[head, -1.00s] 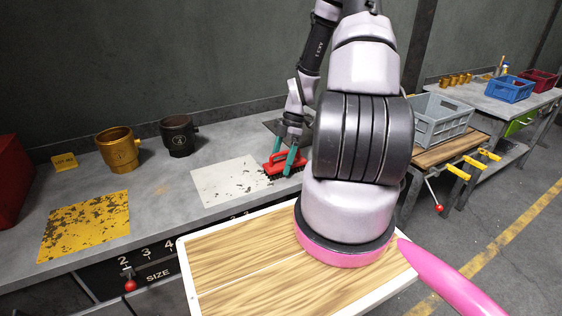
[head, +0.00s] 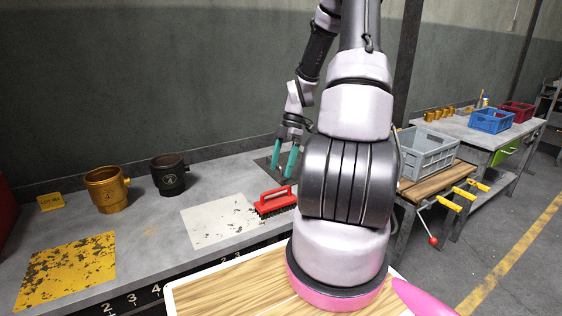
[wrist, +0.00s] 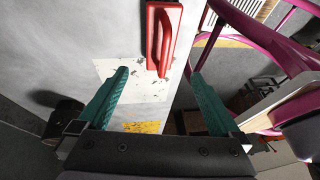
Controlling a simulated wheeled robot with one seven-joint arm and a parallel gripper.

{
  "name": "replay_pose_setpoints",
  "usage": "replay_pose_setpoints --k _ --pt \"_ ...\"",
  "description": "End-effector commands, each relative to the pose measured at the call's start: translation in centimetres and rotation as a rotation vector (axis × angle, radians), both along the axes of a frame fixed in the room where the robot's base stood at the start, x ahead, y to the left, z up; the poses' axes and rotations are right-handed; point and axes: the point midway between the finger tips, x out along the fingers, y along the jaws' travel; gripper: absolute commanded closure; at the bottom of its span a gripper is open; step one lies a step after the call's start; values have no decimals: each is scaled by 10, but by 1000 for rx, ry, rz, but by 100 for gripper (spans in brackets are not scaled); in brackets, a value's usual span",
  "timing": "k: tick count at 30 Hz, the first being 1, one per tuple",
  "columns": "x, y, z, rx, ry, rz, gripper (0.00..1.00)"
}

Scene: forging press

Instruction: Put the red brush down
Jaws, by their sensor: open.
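The red brush (head: 275,201) lies on the grey bench with its bristles down and its handle up, at the right edge of the worn white patch (head: 222,221). My gripper (head: 286,162) is open and empty, with green fingers, above and behind the brush and apart from it. In the wrist view the red brush (wrist: 161,38) shows beyond the fingertips of my open gripper (wrist: 160,75), with clear space between them. The brush's bristles are mostly hidden in the wrist view.
A brass cup (head: 106,189) and a black cup (head: 169,174) stand on the bench at left. A worn yellow patch (head: 66,268) lies in front. A grey crate (head: 425,152) stands on a wooden-topped table at right. The bench behind the white patch is clear.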

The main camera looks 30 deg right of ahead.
Motion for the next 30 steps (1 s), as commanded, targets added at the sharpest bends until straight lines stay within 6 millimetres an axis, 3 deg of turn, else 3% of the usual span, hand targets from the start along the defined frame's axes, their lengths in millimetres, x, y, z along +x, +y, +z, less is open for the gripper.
replay_pose_setpoints --k 5,8,14,20,26,30 --pt "1 -1 7 -8 1 -8 0" --pt "1 3 22 -54 11 -63 0" --pt "-2 25 90 -230 15 -379 0" --pt "-20 58 167 -311 -45 -807 0" --pt "-55 95 235 -220 -113 -1239 0" --pt "-87 117 273 -59 -115 -1516 0"
